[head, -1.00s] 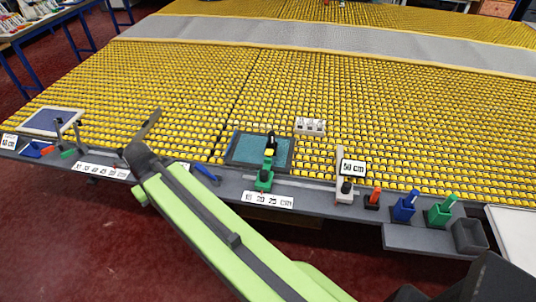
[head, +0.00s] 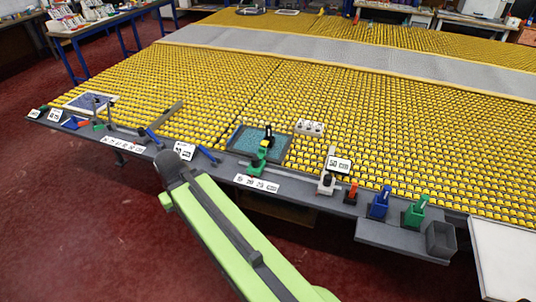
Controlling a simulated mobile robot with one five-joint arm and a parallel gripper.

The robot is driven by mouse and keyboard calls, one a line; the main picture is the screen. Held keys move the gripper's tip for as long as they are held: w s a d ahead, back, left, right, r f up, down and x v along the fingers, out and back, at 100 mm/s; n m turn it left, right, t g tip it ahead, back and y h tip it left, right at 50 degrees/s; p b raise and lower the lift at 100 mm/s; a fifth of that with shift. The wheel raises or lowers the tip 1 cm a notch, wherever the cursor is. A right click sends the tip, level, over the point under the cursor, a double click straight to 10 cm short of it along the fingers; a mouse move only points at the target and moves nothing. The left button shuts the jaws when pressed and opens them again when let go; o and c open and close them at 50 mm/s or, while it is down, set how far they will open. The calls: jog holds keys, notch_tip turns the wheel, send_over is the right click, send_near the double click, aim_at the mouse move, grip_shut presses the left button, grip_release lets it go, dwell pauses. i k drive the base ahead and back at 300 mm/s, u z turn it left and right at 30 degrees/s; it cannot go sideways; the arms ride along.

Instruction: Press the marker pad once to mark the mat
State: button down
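A teal mat (head: 243,137) with a dark border lies on the table's front part. A green and black upright device (head: 258,160) stands at its front edge, with a yellow part over the mat. I cannot tell for sure which item is the marker pad. My green arm reaches up from the bottom, and its dark end joint shows to the left of the mat, over the front edge. My gripper fingers do not show. A second, bluish mat with a pale border (head: 91,102) lies at the far left.
Blue (head: 379,206) and green (head: 415,213) holders and a grey bin (head: 440,240) stand along the right front. Number cards line the grey front edge. Red floor in front is open.

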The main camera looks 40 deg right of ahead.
aim_at(266, 143)
jog(key=z, duration=0.15)
jog(key=i, duration=0.85)
jog(key=u, duration=0.1)
